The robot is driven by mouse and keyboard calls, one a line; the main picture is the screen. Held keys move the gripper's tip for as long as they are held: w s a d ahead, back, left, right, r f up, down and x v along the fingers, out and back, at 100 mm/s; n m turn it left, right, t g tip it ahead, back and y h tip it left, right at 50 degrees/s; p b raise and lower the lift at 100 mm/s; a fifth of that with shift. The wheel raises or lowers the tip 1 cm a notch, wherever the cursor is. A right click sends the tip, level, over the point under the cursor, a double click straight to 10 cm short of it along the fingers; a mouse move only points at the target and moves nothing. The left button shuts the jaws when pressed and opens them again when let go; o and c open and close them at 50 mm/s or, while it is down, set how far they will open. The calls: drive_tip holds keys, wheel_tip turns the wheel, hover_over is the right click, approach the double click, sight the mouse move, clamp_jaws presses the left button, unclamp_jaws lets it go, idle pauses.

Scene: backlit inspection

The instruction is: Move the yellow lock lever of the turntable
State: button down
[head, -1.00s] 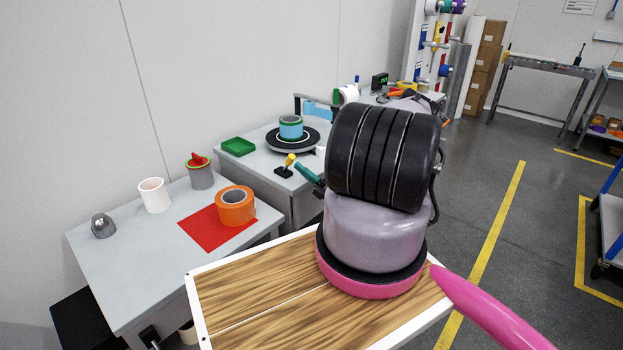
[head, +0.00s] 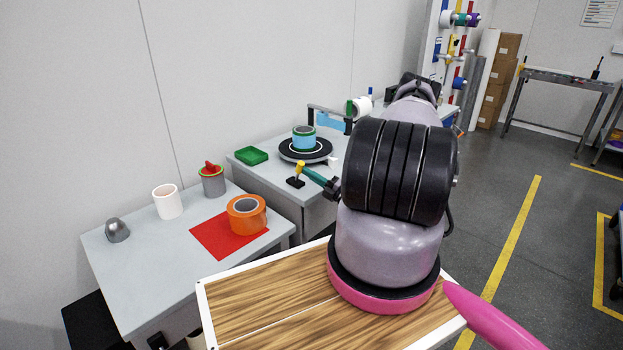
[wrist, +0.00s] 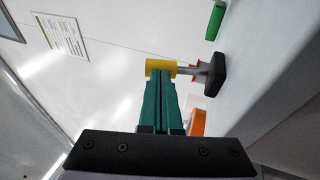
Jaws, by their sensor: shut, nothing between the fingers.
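The lock lever has a yellow tip (head: 299,167) on a thin stem above a black base (head: 295,183), at the front of the rear grey table. The turntable (head: 290,157) is a black disc behind it, carrying a blue-and-green roll (head: 304,138). My gripper (head: 307,171) has green fingers, shut and empty, just right of the yellow tip. In the wrist view the fingertips (wrist: 161,72) overlap the edge of the yellow tip (wrist: 153,64); I cannot tell if they touch. The black base (wrist: 217,73) shows to the right.
A green tray (head: 251,156) lies left of the turntable. The nearer table (head: 150,265) bears an orange tape roll (head: 247,226) on a red mat (head: 210,238), a white cup (head: 168,205), a grey pot (head: 213,186) and a metal dome (head: 117,231). A dark frame stands behind the turntable.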

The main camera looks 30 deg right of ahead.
sight(301, 162)
drive_tip(key=shift+w+a+r+g+h, duration=0.25)
drive_tip(key=shift+w+r+g+h, duration=0.15)
drive_tip(key=shift+g, duration=0.2)
drive_tip(key=shift+w+a+r+g+h, duration=0.2)
drive_tip(key=shift+w+r+g+h, duration=0.1)
drive_tip(key=shift+w+r+g, duration=0.25)
drive_tip(key=shift+w+a+r+m+g+h, duration=0.15)
drive_tip(key=shift+w+r+m+g+h, duration=0.1)
drive_tip(key=shift+w+g+h, duration=0.3)
drive_tip(key=shift+w+a+r+m+g+h, duration=0.15)
drive_tip(key=shift+w+m+g+h, duration=0.15)
drive_tip(key=shift+g, duration=0.3)
drive_tip(key=w+g, duration=0.1)
drive_tip(key=w+g+h, duration=0.1)
drive_tip(key=shift+w+a+r+m+g, duration=0.1)
drive_tip(key=shift+w+a+m+g, duration=0.15)
drive_tip(key=shift+w+a+g, duration=0.1)
drive_tip(key=shift+w+a, duration=0.15)
drive_tip(key=shift+w, duration=0.05)
drive_tip(key=shift+r, duration=0.1)
